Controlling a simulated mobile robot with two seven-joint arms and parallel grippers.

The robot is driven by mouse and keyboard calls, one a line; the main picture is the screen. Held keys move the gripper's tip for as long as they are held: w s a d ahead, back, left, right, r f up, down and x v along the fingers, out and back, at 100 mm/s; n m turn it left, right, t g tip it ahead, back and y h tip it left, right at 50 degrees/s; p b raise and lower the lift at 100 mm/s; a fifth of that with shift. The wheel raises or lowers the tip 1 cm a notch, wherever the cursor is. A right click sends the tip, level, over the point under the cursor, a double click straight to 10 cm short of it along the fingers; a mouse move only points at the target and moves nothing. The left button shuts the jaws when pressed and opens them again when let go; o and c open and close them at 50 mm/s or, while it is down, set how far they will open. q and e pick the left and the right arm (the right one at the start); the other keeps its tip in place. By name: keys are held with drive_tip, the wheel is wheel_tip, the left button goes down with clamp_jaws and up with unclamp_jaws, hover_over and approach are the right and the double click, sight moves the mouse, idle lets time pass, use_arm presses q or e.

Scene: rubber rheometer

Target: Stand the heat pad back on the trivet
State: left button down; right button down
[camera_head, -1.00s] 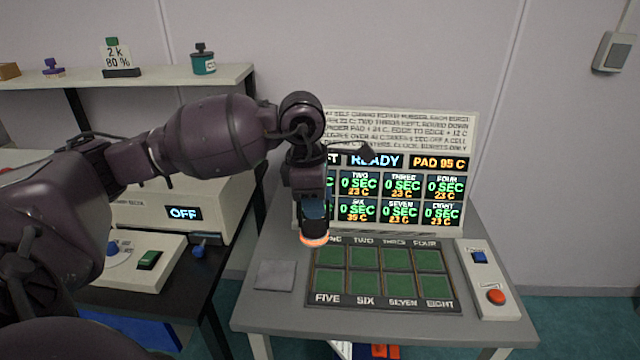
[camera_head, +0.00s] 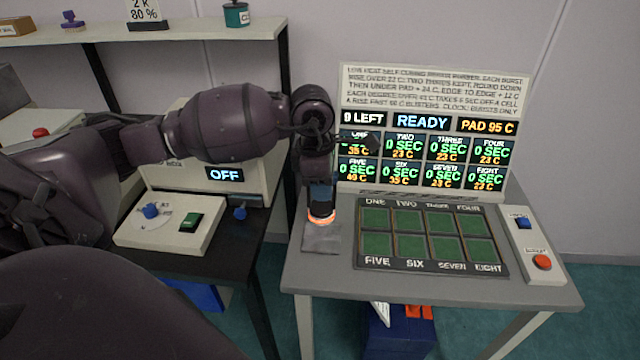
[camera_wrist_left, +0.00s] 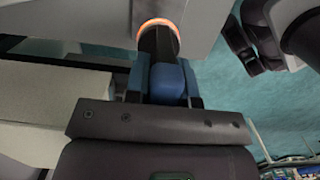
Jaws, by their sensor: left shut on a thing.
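The heat pad (camera_head: 321,214) is a dark cylinder with a glowing orange rim at its lower end. The trivet (camera_head: 321,241) is a flat grey square on the table, left of the cell board. In the head view the pad overlaps the trivet's back part; I cannot tell whether it touches. The left wrist view also shows the pad (camera_wrist_left: 158,40) between the fingers of the left gripper (camera_wrist_left: 165,82). My right gripper is not in view.
The board of green cells (camera_head: 430,232) lies just right of the trivet, with the upright display panel (camera_head: 430,130) behind. A button box (camera_head: 533,245) stands at the table's right. A black bench (camera_head: 190,262) with a control box is left, across a gap.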

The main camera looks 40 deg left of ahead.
sight(324, 205)
use_arm(q)
drive_tip(key=shift+w+r, duration=0.1)
drive_tip(key=shift+w, duration=0.05)
idle(0.4)
drive_tip(key=shift+f, duration=0.4)
drive_tip(key=shift+f+b, duration=0.5)
drive_tip(key=shift+f, duration=0.05)
drive_tip(key=shift+f+b, duration=0.4)
drive_tip(key=shift+f, duration=0.5)
drive_tip(key=shift+f+b, duration=0.3)
drive_tip(key=shift+f, duration=0.7)
